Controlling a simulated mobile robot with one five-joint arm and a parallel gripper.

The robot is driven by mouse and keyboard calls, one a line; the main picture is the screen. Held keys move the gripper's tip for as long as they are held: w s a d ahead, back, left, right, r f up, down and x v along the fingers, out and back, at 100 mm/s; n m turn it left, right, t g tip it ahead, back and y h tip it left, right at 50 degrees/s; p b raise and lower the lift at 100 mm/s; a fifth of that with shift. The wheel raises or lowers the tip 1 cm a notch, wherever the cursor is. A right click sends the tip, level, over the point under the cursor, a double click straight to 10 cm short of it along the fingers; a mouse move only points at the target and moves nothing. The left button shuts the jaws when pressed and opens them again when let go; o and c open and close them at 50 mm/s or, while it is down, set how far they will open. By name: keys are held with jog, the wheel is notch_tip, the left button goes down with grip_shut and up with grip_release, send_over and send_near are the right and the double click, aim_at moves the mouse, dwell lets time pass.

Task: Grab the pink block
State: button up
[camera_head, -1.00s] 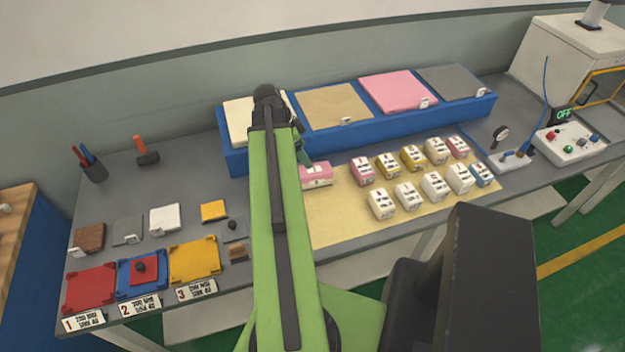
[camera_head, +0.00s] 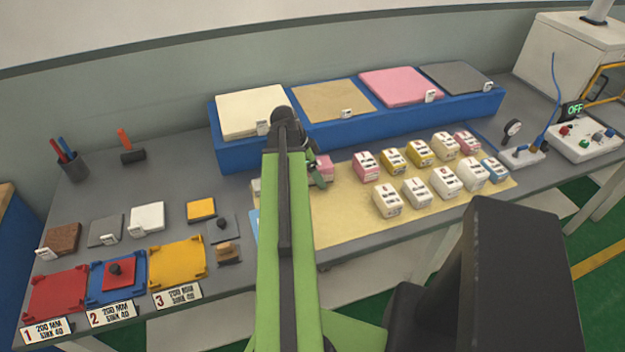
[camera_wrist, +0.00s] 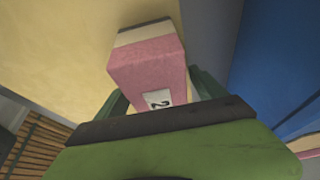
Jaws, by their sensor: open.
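A pink block (camera_head: 324,167) with a pale end stands on the yellow mat (camera_head: 335,222), just right of my arm's tip and partly hidden by it. My gripper (camera_head: 309,170) is at this block in the head view. In the wrist view, the pink block (camera_wrist: 150,68) shows a white label with a "2". My open gripper (camera_wrist: 160,95) has one green finger on each side of the block's near end. I cannot tell whether the fingers touch it. Two more pink-topped blocks, a nearer one (camera_head: 366,165) and a farther one (camera_head: 467,142), stand to the right.
Several yellow and white blocks stand in rows on the mat's right part. A blue stand (camera_head: 240,152) with cream, tan, pink and grey pads runs behind. Coloured trays, such as a yellow one (camera_head: 178,262), lie at the left. A control box (camera_head: 585,142) is far right.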

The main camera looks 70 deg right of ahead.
jog(key=shift+f, duration=0.1)
jog(key=shift+f, duration=0.15)
jog(key=c, duration=1.4)
